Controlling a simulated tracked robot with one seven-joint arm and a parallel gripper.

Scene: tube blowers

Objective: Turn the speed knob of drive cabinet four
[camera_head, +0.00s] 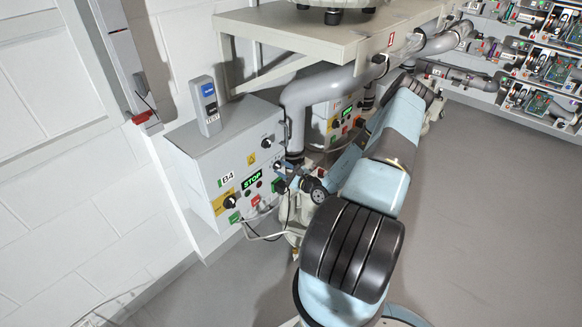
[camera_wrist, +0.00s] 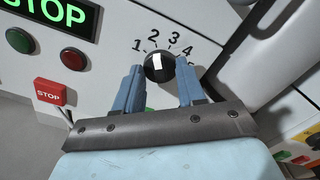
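The drive cabinet (camera_head: 203,158), a grey box labelled B4, stands against the wall in the head view. Its speed knob (camera_wrist: 159,66) is black with a white mark, ringed by printed numbers, in the wrist view. The white mark stands nearly upright, roughly toward the 2. My gripper (camera_wrist: 159,77) has one finger on each side of the knob, with its fingertips beside it. The fingers are apart and narrow gaps seem to show; contact is not clear. In the head view my gripper (camera_head: 284,186) is at the cabinet front, and I cannot make out the speed knob there.
A lit green STOP display (camera_wrist: 50,15) is left of the knob. A red stop button (camera_wrist: 49,92) sits below it. A grey pipe (camera_head: 310,90) runs beside the cabinet, under a bench (camera_head: 295,30). Cables hang below the cabinet. Open floor (camera_head: 480,220) lies right.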

